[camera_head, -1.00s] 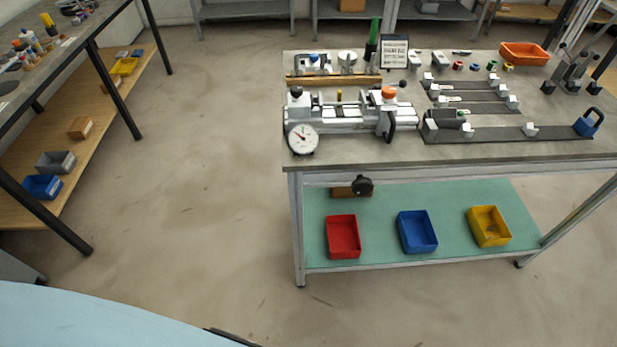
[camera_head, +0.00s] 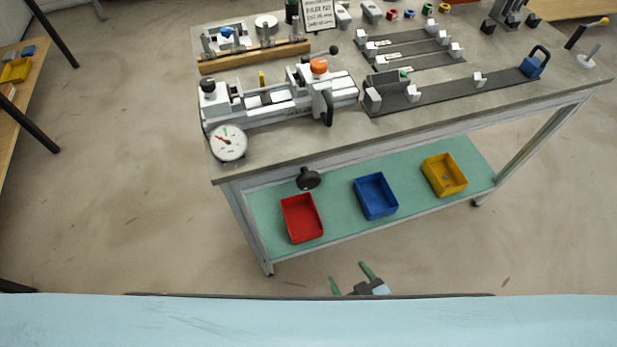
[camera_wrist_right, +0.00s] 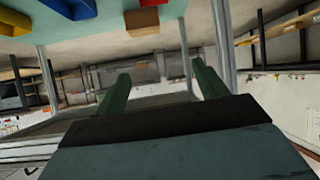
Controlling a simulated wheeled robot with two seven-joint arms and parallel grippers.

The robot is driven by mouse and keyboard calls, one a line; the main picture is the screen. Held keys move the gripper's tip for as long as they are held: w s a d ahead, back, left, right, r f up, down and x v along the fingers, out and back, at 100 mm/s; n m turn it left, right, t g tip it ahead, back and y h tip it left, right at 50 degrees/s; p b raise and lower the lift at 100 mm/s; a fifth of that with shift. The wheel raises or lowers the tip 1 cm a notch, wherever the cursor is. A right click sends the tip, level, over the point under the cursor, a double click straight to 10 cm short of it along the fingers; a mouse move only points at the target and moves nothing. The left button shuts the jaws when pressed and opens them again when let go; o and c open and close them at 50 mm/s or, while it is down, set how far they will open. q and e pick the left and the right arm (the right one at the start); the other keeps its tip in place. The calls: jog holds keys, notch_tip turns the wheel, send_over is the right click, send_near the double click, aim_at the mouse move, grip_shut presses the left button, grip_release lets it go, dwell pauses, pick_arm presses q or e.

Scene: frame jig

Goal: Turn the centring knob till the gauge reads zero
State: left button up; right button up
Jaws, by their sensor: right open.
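The dial gauge (camera_head: 228,143) has a white round face and hangs at the front left of the grey jig (camera_head: 285,98) on the bench top. Its needle is small, and I cannot read its value. A black knob (camera_head: 309,179) sticks out below the bench's front edge, under the jig. An orange knob (camera_head: 319,66) and a black knob (camera_head: 208,86) sit on top of the jig; which one is the centring knob I cannot tell. My right gripper (camera_head: 348,276) is open and empty, low in front of the bench. Its green fingers show apart in the right wrist view (camera_wrist_right: 157,90).
The bench (camera_head: 400,136) has a lower green shelf with red (camera_head: 302,217), blue (camera_head: 376,195) and yellow (camera_head: 444,175) bins. Clamps, rails and a sign (camera_head: 319,13) fill the top. The floor left of the bench (camera_head: 120,180) is clear.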

jog(key=w+a+r+t+y, duration=0.1)
jog(key=w+a+r+t, duration=0.1)
jog(key=r, duration=0.4)
jog(key=w+a+r+t, duration=0.2)
jog(key=a+r, duration=0.1)
jog(key=r, duration=0.2)
jog(key=m+t, duration=0.2)
send_near(310, 184)
jog(key=b+x, duration=0.2)
jog(key=x, duration=0.8)
jog(key=shift+w+a, duration=0.15)
jog(key=shift+w, duration=0.35)
pick_arm(q)
jog(key=shift+a+f, duration=0.95)
jog(key=shift+f, duration=0.25)
pick_arm(e)
jog(key=c, duration=1)
pick_arm(q)
jog(key=shift+w+d, duration=0.15)
jog(key=shift+d, duration=0.15)
pick_arm(e)
jog(key=shift+o, duration=0.2)
jog(key=shift+r, duration=0.1)
